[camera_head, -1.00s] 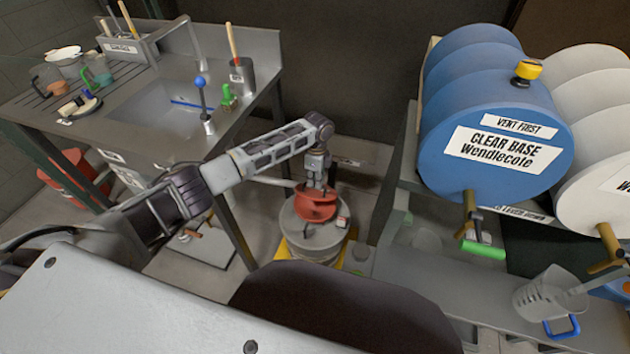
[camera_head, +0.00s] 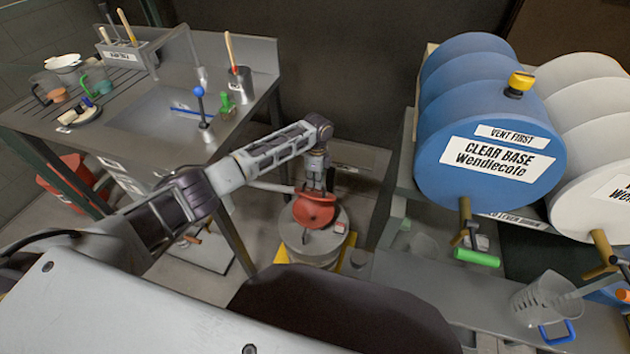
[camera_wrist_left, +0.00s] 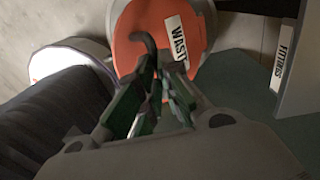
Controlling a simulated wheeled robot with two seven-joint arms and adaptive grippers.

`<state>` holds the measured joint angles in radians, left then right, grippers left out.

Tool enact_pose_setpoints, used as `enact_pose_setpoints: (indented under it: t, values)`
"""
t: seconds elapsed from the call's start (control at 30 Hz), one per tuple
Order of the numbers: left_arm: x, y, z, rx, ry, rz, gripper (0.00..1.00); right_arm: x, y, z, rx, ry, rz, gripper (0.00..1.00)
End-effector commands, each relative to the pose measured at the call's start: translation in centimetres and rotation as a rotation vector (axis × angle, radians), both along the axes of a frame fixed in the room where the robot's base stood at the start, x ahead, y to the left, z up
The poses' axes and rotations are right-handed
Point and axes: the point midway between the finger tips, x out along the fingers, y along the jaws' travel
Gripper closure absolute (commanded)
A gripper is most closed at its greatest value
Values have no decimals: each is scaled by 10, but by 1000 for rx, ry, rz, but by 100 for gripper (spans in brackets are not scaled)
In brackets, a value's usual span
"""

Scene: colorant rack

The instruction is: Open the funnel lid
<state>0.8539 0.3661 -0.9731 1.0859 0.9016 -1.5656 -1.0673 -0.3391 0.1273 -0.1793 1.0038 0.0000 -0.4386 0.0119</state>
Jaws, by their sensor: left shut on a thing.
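The red funnel with its lid (camera_head: 314,212) sits on top of a grey drum (camera_head: 309,250) on the floor, in the middle of the head view. A broad round red face shows, tilted, so the lid appears raised at an angle. My left gripper (camera_head: 316,190) comes down from above and is shut at the lid's far edge. In the left wrist view, the gripper fingers (camera_wrist_left: 150,100) are close together near a dark curved hook; the exact contact is unclear. Behind them is a red-orange part labelled "WAST…" (camera_wrist_left: 160,30); I cannot tell whether it is the lid. My right gripper is not in view.
A steel sink bench (camera_head: 130,130) stands at the left, with a red bucket (camera_head: 75,180) beneath it. At the right, a blue drum labelled "CLEAR BASE" (camera_head: 490,150) lies above a grey shelf with a clear jug (camera_head: 540,298). A yellow base shows under the grey drum.

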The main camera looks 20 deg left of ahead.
Motion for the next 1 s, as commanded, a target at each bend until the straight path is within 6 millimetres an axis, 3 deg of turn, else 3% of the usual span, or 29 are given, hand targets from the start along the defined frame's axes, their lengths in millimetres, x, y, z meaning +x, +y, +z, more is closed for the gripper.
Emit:
enact_pose_setpoints:
  t: [0.03, 0.17, 0.2, 0.37, 1.0]
  values:
    - [-2, 1, -10, 4, -2, 1, 100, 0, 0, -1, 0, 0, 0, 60]
    - [-2, 1, -10, 4, -1, 2, 100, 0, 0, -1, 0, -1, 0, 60]
    - [-2, 1, -10, 4, -1, 2, 90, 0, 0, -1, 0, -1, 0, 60]
    - [-1, 1, -9, 2, -3, 2, 70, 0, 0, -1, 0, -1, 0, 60]
    - [1, 0, -1, -3, -7, 1, 69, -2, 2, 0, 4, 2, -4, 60]
